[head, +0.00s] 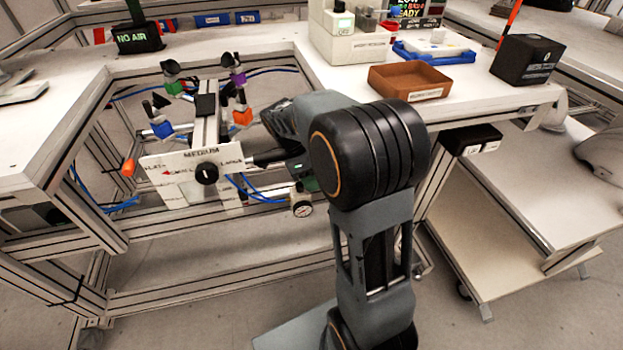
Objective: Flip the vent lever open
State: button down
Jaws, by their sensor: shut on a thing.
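A round pressure gauge (302,207) hangs just below my wrist. A black knob (206,173) sits in the middle of the panel, left of my gripper.
Clamps with green (173,87), blue (162,129) and orange (242,117) parts stand behind the panel. An orange tip (128,168) sticks out at its left. Blue hoses run below. A brown tray (409,82) lies on the white bench to the right.

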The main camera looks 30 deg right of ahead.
jog(key=shift+w+n, duration=0.15)
jog(key=shift+n, duration=0.45)
jog(key=c, duration=1.1)
grip_release()
jog(key=shift+p+v, duration=1.45)
jog(key=shift+v, duration=2.3)
jog(key=shift+a, duration=0.1)
